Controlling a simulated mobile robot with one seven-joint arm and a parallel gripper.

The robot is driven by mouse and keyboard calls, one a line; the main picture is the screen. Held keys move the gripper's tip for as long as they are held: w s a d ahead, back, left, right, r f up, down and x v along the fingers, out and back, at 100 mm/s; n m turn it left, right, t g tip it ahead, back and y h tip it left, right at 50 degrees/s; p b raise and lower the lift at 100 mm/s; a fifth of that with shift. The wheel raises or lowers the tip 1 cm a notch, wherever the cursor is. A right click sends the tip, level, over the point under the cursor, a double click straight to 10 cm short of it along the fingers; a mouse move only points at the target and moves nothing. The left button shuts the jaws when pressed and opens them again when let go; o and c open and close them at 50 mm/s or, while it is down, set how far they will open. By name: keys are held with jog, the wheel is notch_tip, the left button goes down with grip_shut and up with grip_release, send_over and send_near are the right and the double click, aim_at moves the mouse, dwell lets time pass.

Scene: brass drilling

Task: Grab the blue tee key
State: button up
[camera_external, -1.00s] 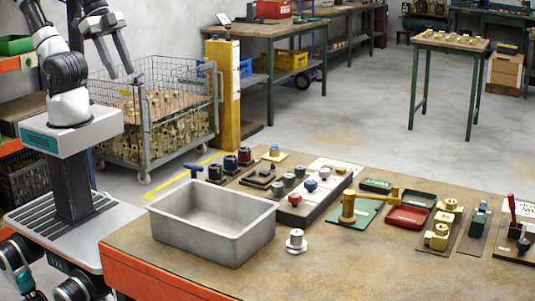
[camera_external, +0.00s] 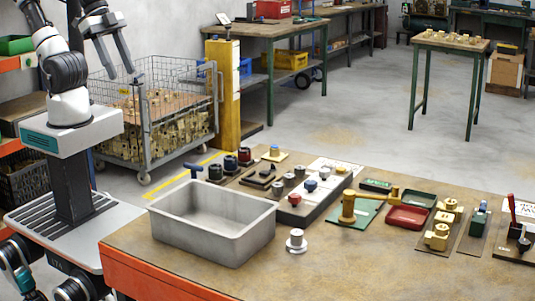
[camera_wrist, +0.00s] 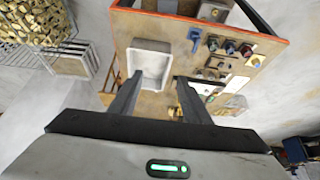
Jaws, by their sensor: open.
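The blue tee key (camera_external: 194,170) stands at the back left edge of the workbench, just behind the grey tray. Its crossbar shows above the tray rim and its lower part is partly hidden. In the wrist view the blue tee key (camera_wrist: 195,38) lies above and right of the tray, well beyond my fingers. My gripper (camera_external: 121,76) is open and empty, raised high to the left of the bench, over the wire cage. In the wrist view my gripper (camera_wrist: 155,90) shows two spread fingers with nothing between them.
The grey tray (camera_external: 179,234) takes up the left of the workbench (camera_external: 330,265). Black and red knobbed parts (camera_external: 230,164) stand right of the key. A wire cage of brass pieces (camera_external: 165,125) stands on the floor behind. The front middle of the bench is clear.

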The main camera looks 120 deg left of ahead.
jog(key=g+b, duration=0.5)
jog(key=g, duration=0.1)
send_over(194, 170)
notch_tip(194, 170, down, 18)
jog(key=f, duration=0.5)
jog(key=f+b, duration=0.1)
jog(key=f, duration=0.5)
jog(key=s+f, duration=0.1)
jog(key=f, duration=0.4)
jog(key=shift+a+f, duration=0.25)
jog(key=shift+a, duration=0.15)
jog(key=shift+c, duration=0.5)
jog(key=shift+w, duration=0.1)
grip_shut()
